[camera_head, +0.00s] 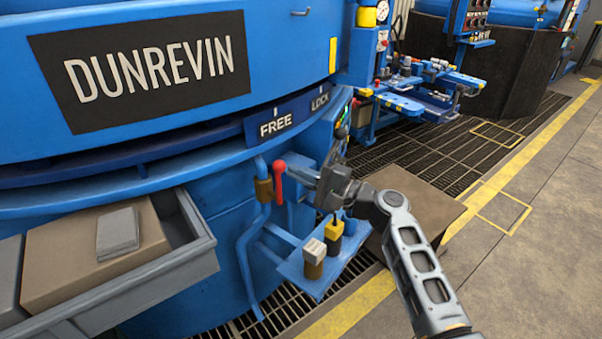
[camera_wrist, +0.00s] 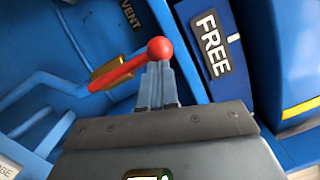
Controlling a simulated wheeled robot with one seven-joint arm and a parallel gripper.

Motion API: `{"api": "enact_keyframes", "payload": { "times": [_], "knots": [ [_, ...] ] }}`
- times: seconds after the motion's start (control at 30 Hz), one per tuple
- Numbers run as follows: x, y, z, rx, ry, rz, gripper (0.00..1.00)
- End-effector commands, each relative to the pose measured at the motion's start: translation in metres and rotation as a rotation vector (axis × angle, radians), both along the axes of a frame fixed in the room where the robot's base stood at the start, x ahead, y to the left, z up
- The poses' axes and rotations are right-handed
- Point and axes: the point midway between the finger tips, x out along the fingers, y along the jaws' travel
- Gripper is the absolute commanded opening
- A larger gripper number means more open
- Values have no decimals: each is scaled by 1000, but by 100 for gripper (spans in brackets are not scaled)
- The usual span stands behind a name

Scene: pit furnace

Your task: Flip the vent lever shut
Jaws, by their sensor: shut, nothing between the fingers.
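The vent lever (camera_head: 278,178) is a red handle with a ball end, at a brass valve body (camera_head: 264,190) on a blue pipe. In the wrist view the red lever (camera_wrist: 115,74) runs from the brass body (camera_wrist: 108,72) up and right to its red ball. A "VENT" label (camera_wrist: 131,15) shows above it. My gripper (camera_head: 299,174) is shut and empty, just right of the lever. In the wrist view its fingertips (camera_wrist: 158,76) lie right at the ball, overlapping its lower edge. I cannot tell whether they touch it.
The "FREE" and "LOCK" plate (camera_head: 282,122) is above on the blue furnace body (camera_head: 300,55). A small blue shelf (camera_head: 310,280) with two small blocks sits below my gripper. An open grey drawer (camera_head: 190,255) holding a cardboard box (camera_head: 75,265) juts out at left. Open floor lies right.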

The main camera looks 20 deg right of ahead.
Motion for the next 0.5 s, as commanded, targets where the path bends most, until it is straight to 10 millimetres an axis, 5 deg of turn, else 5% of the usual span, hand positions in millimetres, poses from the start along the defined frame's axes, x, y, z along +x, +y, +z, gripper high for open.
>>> {"api": "enact_keyframes", "payload": {
  "times": [0.5],
  "knots": [
    [-6, 14, 3, -119, -58, 5, 0]
  ]
}}
